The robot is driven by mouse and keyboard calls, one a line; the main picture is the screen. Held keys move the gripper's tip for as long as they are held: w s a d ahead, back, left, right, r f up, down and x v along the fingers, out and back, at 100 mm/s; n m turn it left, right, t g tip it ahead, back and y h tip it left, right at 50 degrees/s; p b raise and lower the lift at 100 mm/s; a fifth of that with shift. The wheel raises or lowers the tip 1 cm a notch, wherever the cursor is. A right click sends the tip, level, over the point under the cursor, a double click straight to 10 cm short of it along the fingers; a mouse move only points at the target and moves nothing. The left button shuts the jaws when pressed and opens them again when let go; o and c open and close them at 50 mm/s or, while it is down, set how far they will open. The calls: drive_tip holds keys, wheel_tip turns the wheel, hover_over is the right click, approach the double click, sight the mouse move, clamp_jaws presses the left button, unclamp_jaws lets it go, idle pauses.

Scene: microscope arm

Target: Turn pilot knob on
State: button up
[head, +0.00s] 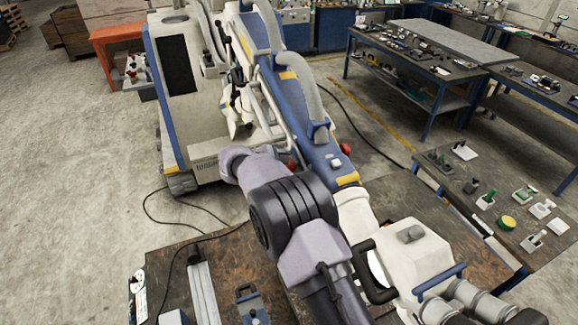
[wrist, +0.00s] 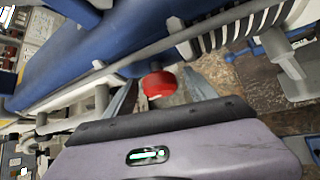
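A round red knob (wrist: 159,85) shows in the wrist view, on the underside of a blue and white machine arm. I take it as the pilot knob; no label is readable. My gripper (wrist: 163,93) is open, with one grey finger left of the knob and one right of it in the picture. Whether the fingers touch the knob I cannot tell. In the head view, my purple-grey arm hides the gripper. Two red knobs show on the machine arm there, one on its right side (head: 346,149) and one partly hidden beside my arm (head: 292,166).
The blue and white machine arm (head: 290,85) runs alongside my arm. A white housing with handles (head: 410,245) stands close on the right. A brown workbench (head: 235,262) lies below. Tables with small parts (head: 470,165) stand at right. Open concrete floor (head: 60,170) is at left.

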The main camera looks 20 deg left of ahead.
drive_tip(key=b+v, duration=0.3)
drive_tip(key=v, duration=1.4)
drive_tip(key=shift+s, duration=0.2)
drive_tip(key=shift+a, duration=0.15)
